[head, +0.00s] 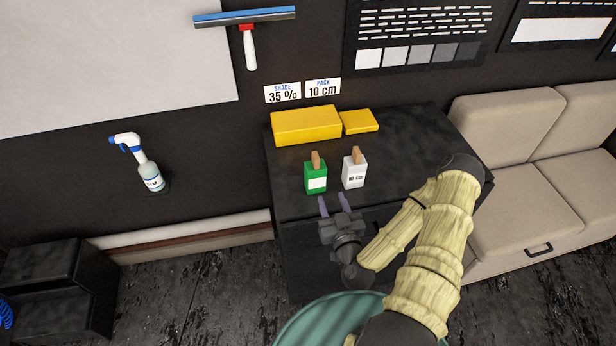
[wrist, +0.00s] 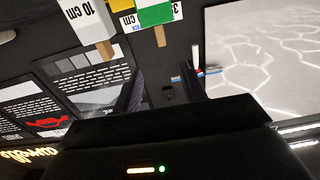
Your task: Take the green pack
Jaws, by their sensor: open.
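The green pack (head: 315,180) stands upright on the black cabinet top, with a white label and a tan stick-like piece on top. A white pack (head: 354,174) marked 10 cm stands just to its right, with a small gap between them. My gripper (head: 334,203) is open and empty at the cabinet's front edge, close in front of the packs and apart from both. In the wrist view, which is upside down, the green pack (wrist: 155,14) and white pack (wrist: 88,20) show at the top, beyond the open fingers (wrist: 165,88).
Yellow boxes (head: 306,125) stand behind the packs against the wall, below cards reading shade 35 % and pack 10 cm (head: 323,88). The cabinet top (head: 420,130) is bare on the right. A beige sofa (head: 530,150) stands right; a spray bottle (head: 150,176) is left.

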